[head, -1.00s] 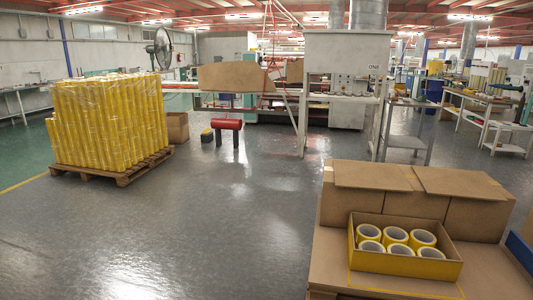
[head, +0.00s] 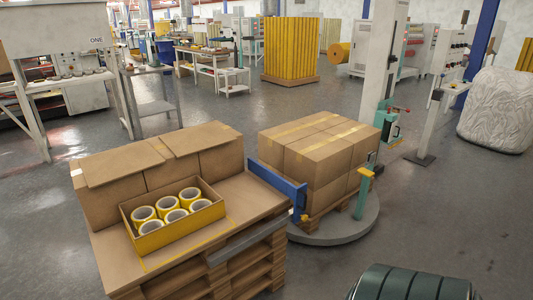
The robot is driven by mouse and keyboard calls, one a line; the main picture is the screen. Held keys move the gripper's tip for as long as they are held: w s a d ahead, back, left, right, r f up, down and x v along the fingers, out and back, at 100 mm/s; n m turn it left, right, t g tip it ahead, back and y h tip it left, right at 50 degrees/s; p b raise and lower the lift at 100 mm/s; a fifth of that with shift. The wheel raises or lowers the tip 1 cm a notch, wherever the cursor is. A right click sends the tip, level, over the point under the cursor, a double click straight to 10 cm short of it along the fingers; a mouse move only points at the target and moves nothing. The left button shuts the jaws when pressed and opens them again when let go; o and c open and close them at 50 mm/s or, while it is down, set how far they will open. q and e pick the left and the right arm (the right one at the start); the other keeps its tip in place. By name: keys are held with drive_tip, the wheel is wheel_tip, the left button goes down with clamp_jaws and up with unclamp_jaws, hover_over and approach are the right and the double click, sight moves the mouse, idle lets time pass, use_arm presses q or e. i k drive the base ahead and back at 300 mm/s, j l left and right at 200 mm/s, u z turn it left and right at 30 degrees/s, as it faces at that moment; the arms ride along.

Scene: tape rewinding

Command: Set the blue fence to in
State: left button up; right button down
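The blue fence (head: 277,186) is a flat upright bar at the right edge of the cardboard-topped pallet stack (head: 190,258), between it and the boxes on the round turntable (head: 340,228). A grey metal strip (head: 250,238) runs along the front right edge of the stack, near the fence's lower end. Neither of my grippers shows in the head view.
An open yellow box (head: 150,243) of tape rolls and closed cartons (head: 215,150) sit on the stack. Wrapped-height cartons (head: 318,145) stand on the turntable beside a white column (head: 382,60). A dark ribbed cylinder (head: 412,284) is at the front.

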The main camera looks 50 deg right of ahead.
sight(298, 194)
drive_tip(key=z, duration=2)
